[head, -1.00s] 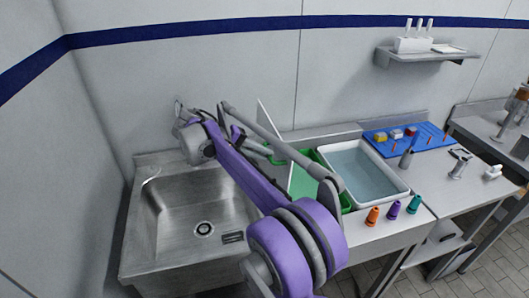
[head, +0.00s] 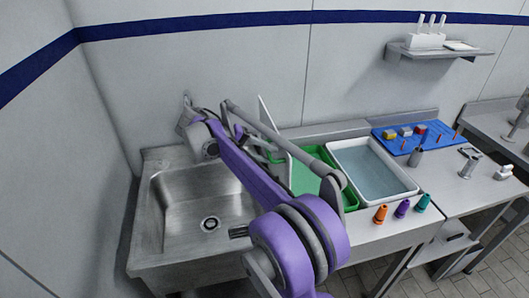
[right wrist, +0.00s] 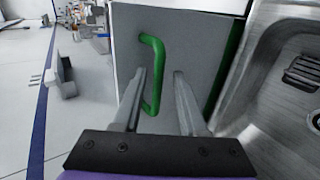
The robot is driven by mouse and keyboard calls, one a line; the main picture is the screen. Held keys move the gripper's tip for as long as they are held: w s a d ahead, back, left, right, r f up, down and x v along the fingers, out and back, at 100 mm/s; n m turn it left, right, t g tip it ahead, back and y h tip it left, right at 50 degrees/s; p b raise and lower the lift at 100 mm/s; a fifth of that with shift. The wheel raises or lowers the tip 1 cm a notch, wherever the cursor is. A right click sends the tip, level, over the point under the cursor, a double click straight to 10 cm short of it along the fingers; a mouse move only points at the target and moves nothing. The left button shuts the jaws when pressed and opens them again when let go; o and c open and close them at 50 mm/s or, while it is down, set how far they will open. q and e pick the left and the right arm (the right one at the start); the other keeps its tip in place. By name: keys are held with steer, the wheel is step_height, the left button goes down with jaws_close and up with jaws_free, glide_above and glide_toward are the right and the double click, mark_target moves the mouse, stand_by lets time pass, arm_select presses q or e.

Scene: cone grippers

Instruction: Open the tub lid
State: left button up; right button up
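The green tub (head: 325,160) stands on the counter right of the sink. Its pale lid (head: 269,122) is swung up, standing steeply at the tub's left side. The lid's green handle (right wrist: 153,72) shows in the right wrist view on the lid's grey face. My right gripper (head: 240,131) is left of the lid, partly hidden by my purple arm. My left gripper is not in view.
The metal sink (head: 160,225) lies left of the tub. A white tray of water (head: 405,190) stands right of it. Orange (head: 380,214), purple (head: 402,208) and teal (head: 422,203) cones stand along the front. A blue board (head: 440,142) with small parts is behind.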

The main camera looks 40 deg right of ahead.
steer(key=shift+a+r, duration=0.1)
steer(key=shift+r, duration=0.05)
steer(key=v, duration=1)
steer(key=shift+a+r, duration=0.2)
steer(key=shift+a, duration=0.1)
steer(key=shift+w, duration=0.15)
steer(key=s+a+f+n+t+y, duration=0.6)
steer(key=s+a+f+t+y, duration=0.3)
steer(key=s+a+f, duration=1)
step_height(320, 180, down, 4)
steer(key=a+t, duration=0.1)
steer(key=t, duration=0.1)
steer(key=shift+s+a+t, duration=0.2)
steer(key=shift+a+t, duration=0.1)
steer(key=shift+a, duration=0.1)
steer(key=shift+r, duration=0.15)
steer(key=shift+s+d, duration=0.1)
